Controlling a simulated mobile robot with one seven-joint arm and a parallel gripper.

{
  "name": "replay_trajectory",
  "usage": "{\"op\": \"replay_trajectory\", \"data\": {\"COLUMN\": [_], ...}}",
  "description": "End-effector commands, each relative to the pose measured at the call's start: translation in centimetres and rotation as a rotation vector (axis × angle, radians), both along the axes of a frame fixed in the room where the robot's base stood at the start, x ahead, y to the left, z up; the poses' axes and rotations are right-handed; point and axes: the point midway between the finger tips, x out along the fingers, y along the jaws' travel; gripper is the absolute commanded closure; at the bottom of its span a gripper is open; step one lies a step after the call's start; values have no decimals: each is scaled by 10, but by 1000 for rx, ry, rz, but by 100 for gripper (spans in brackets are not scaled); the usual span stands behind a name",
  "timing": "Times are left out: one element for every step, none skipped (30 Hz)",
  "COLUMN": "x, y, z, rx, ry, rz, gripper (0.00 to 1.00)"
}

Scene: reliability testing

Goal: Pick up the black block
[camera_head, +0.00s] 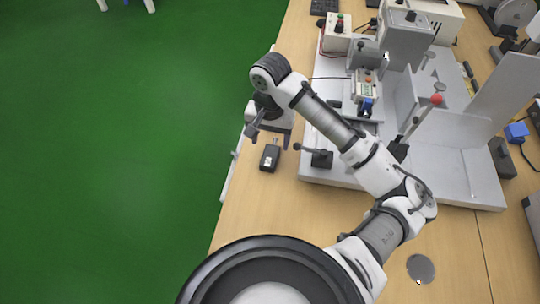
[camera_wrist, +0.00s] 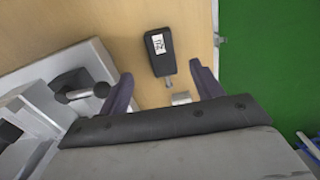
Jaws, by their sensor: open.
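The black block (camera_head: 270,157) lies on the wooden table near its left edge, with a pale label on top and a small metal pin at one end. My gripper (camera_head: 267,128) hangs above the table just beyond the block in the head view. In the wrist view its two dark fingers (camera_wrist: 160,85) are apart, with nothing held between them. The gap in height between fingers and block is hard to tell.
A grey metal test rig (camera_head: 440,150) stands right of the block. Its lever with a black ball knob (camera_head: 298,146) reaches toward the block; the knob also shows in the wrist view (camera_wrist: 101,90). A small metal piece (camera_wrist: 181,99) lies near the pin. Green floor (camera_head: 130,150) lies beyond the table's left edge.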

Motion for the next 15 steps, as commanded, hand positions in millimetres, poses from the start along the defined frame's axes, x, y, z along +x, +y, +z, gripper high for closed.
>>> {"op": "replay_trajectory", "data": {"x": [0, 0, 0, 0, 0, 0, 0, 0, 0, -1, -1, -2, -3, -3, -4], "y": [-1, -1, 0, 0, 0, 0, 0, 0, 0, 0, 1, 1, 1, 2, 2], "z": [-7, -11, -16, -19, -21, -24, -25, -26, -28, -30, -33, -37, -41, -45, -51], "rx": [-1, -1, -2, -1, -1, -1, -1, -1, -2, -2, -2, -2, -2, -3, -2], "ry": [2, 1, 1, 1, 0, 0, -1, -1, 0, 0, 1, 1, 1, 2, 0], "rz": [-2, -2, -2, -2, -1, -1, -1, -1, -1, -1, 0, 0, 0, 0, -1], "gripper": [35, 35, 35, 35, 35, 35, 35, 35, 35, 35, 35, 35, 35, 35, 35]}}
